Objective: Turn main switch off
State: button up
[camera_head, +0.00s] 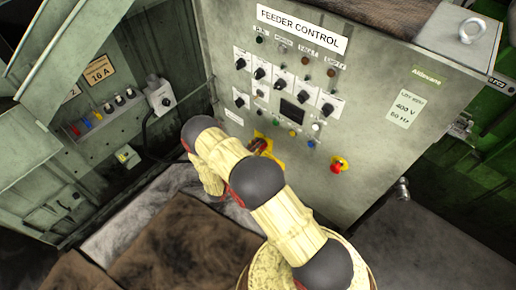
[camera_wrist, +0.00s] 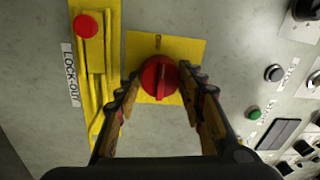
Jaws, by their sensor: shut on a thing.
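The main switch is a red rotary knob (camera_wrist: 160,78) on a square yellow plate (camera_wrist: 195,50), seen in the wrist view. Its raised grip bar runs nearly up and down in that picture. My gripper (camera_wrist: 160,92) has one finger on each side of the knob and is shut on it. In the head view my arm reaches to the lower part of the grey feeder control panel (camera_head: 385,55). There the yellow plate (camera_head: 278,153) shows only in part, and my gripper largely hides the knob.
A yellow lock-out strip (camera_wrist: 94,75) with a red button (camera_wrist: 86,26) stands close beside the left finger. A green button (camera_wrist: 254,113) is to the right. A red emergency button (camera_head: 337,166) sits right of my gripper, below several black selector knobs. A side panel (camera_head: 110,120) stands at left.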

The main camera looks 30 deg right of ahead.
jog(key=o, duration=1.2)
jog(key=shift+a, duration=0.1)
jog(key=v, duration=1.2)
jog(key=shift+f, duration=0.1)
